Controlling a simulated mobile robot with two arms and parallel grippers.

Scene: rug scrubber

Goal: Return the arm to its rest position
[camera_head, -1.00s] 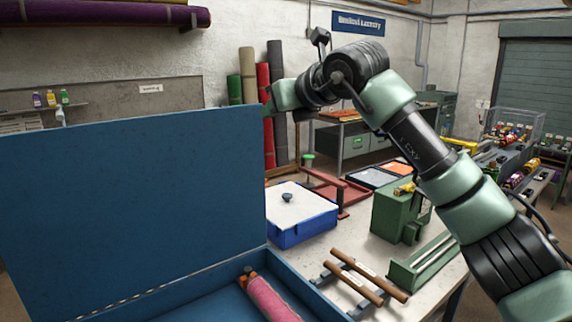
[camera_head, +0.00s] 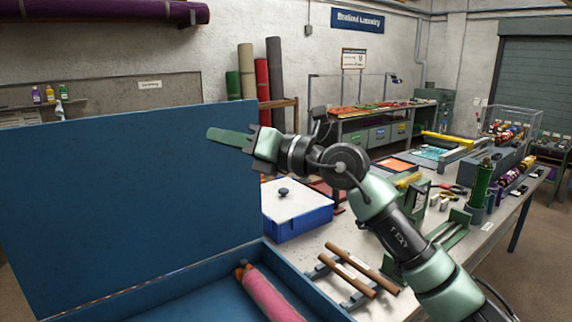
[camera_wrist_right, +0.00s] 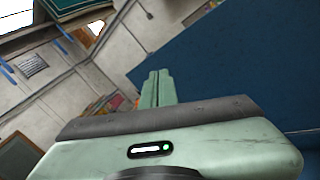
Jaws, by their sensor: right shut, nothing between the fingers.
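My right arm comes in from the lower right in the head view. Its gripper (camera_head: 212,134) is raised in front of the open blue lid (camera_head: 110,190) of the large blue box and points left. The fingers are together and hold nothing. In the right wrist view the two closed green fingers (camera_wrist_right: 158,88) stand side by side, with the blue lid (camera_wrist_right: 235,70) to their right. My left arm is not in the head view.
A pink roll (camera_head: 268,296) lies in the blue box. A smaller blue box with a white lid (camera_head: 296,216) and brown rods on a rack (camera_head: 352,270) stand on the table beside it. A green-handled stand and several bottles are further right.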

